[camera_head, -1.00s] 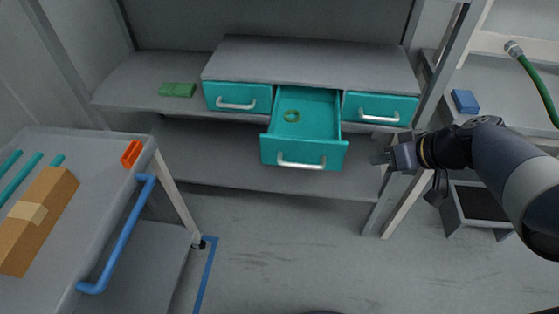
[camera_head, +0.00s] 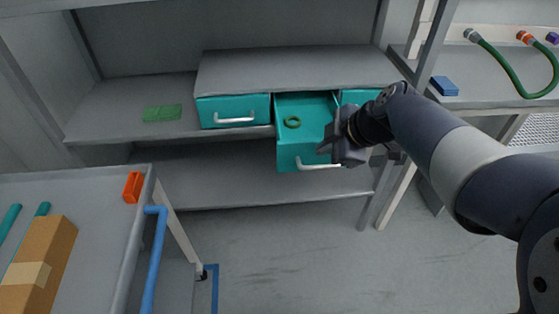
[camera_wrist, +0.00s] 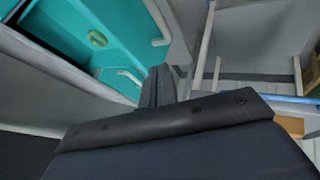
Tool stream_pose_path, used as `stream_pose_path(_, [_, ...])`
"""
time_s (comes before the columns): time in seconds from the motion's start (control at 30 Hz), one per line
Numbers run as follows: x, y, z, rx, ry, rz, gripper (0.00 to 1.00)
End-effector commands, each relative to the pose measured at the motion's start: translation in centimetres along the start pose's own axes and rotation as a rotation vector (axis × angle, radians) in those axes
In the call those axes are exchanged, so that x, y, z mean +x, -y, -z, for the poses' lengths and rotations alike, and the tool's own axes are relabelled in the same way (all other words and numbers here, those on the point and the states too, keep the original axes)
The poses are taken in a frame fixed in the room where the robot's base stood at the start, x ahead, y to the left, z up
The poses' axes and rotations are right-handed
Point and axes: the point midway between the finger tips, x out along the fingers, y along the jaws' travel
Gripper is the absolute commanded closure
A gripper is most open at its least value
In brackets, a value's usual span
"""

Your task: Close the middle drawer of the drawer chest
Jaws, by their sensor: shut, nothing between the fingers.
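The drawer chest (camera_head: 300,68) is grey with three teal drawers side by side on a shelf. The middle drawer (camera_head: 298,152) is pulled out, with a white handle (camera_head: 318,166) on its front and a green ring (camera_head: 291,122) inside. The left drawer (camera_head: 233,108) is shut. The right drawer (camera_head: 358,97) looks shut and is partly hidden by my arm. My gripper (camera_head: 326,149) is shut and empty, in front of the right part of the middle drawer's front; I cannot tell if it touches. In the wrist view the middle drawer (camera_wrist: 85,45) is at upper left, beside the gripper (camera_wrist: 158,82).
A green block (camera_head: 162,113) lies on the shelf left of the chest. A cart (camera_head: 100,200) with a blue handle, an orange piece (camera_head: 133,187) and a cardboard box (camera_head: 38,262) stands at left. A blue block (camera_head: 444,86) and green hose (camera_head: 500,67) are at right. Floor in front is clear.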

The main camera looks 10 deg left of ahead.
Motion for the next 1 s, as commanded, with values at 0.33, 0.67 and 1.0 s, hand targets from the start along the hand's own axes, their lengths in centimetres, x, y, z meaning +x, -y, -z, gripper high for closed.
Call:
stream_pose_path(0.33, [4.3, 0.1, 0.0, 0.002, -0.001, 0.006, 1.0])
stream_pose_path(0.67, [9.1, 0.1, 0.0, 0.002, 0.0, 0.003, 1.0])
stream_pose_path(1.0, [10.0, 0.0, 0.0, 0.001, 0.0, 0.0, 1.0])
